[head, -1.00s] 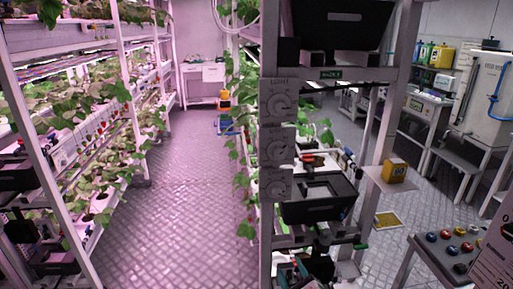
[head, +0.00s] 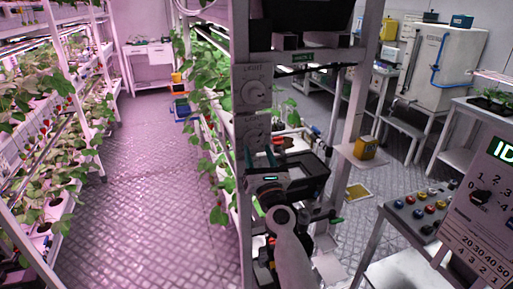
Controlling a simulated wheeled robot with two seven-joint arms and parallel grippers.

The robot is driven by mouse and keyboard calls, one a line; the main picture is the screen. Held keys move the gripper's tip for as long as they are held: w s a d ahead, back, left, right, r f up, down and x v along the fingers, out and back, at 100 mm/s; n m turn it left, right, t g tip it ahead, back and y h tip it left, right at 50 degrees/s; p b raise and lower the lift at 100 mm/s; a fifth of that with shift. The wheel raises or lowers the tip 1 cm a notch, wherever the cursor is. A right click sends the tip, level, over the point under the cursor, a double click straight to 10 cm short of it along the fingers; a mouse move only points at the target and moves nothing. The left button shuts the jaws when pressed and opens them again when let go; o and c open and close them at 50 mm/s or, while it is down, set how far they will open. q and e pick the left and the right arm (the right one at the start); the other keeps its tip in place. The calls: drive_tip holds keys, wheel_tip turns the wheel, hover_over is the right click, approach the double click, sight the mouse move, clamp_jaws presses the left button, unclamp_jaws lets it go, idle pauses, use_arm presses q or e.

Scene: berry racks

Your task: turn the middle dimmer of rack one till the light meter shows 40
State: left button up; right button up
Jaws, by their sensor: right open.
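On the white post of the rack in the centre sit grey panels with round dimmer knobs. The top dimmer (head: 256,91) is fully in view, with a "LIGHT" label. The middle dimmer (head: 254,131) is just below it, its lower part close to my fingertips in the picture. The bottom dimmer is hidden behind my gripper. My right gripper (head: 259,157) is open and empty, its fingers pointing up toward the middle dimmer; I cannot tell whether it touches. A yellow box, likely the light meter (head: 365,149), stands on a small white shelf; its reading is too small to read. My left gripper is out of view.
Leafy plants (head: 208,130) hang left of the post.

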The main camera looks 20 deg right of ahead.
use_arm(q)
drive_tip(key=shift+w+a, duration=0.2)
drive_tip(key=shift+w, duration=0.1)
use_arm(e)
drive_tip(key=shift+x, duration=0.95)
drive_tip(key=shift+s, duration=0.1)
drive_tip(key=c, duration=1)
